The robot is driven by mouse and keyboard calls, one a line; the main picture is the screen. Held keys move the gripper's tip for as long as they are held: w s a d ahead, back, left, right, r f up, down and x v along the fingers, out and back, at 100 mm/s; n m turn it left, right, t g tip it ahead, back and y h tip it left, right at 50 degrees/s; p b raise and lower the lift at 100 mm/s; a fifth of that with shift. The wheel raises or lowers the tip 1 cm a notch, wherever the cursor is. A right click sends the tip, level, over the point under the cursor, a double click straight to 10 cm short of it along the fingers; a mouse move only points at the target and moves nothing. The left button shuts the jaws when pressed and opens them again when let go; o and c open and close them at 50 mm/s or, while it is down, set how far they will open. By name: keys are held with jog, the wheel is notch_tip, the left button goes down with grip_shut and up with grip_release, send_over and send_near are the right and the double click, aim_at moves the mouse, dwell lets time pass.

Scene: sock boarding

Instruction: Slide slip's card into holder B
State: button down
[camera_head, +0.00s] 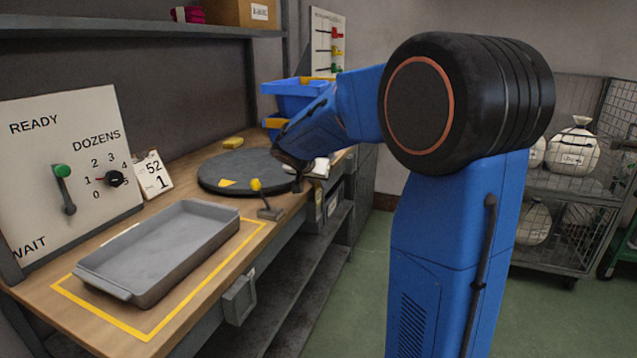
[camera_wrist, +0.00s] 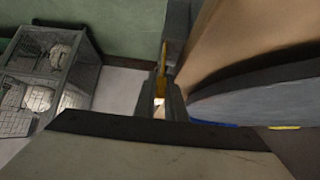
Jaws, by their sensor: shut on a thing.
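My gripper (camera_head: 299,178) is over the bench's front edge, beside the round dark turntable. It also shows in the wrist view (camera_wrist: 167,103), its fingers close together on a thin pale thing, seemingly a card, mostly hidden. A white slip (camera_head: 153,175) marked 52 and 1 leans by the dial board. A grey holder (camera_head: 239,298) is fixed to the bench's front face, and another with a pale face (camera_head: 332,203) is farther along, below my gripper. I cannot read a letter on either holder.
The turntable (camera_head: 225,183) lies close to my gripper. A small yellow-knobbed lever (camera_head: 268,210) stands near the front edge. A grey tray (camera_head: 160,255) sits inside a yellow outline. Blue bins (camera_head: 300,97) stand at the back. Floor is clear before the wire cage (camera_head: 570,190).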

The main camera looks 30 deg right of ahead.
jog(key=shift+f, duration=1)
jog(key=shift+r, duration=0.1)
jog(key=shift+r, duration=2.4)
jog(key=shift+f, duration=2.5)
dwell(0.6)
jog(key=c, duration=1.7)
grip_release()
jog(key=shift+c, duration=0.2)
jog(key=v, duration=1.7)
jog(key=shift+s+r, duration=0.15)
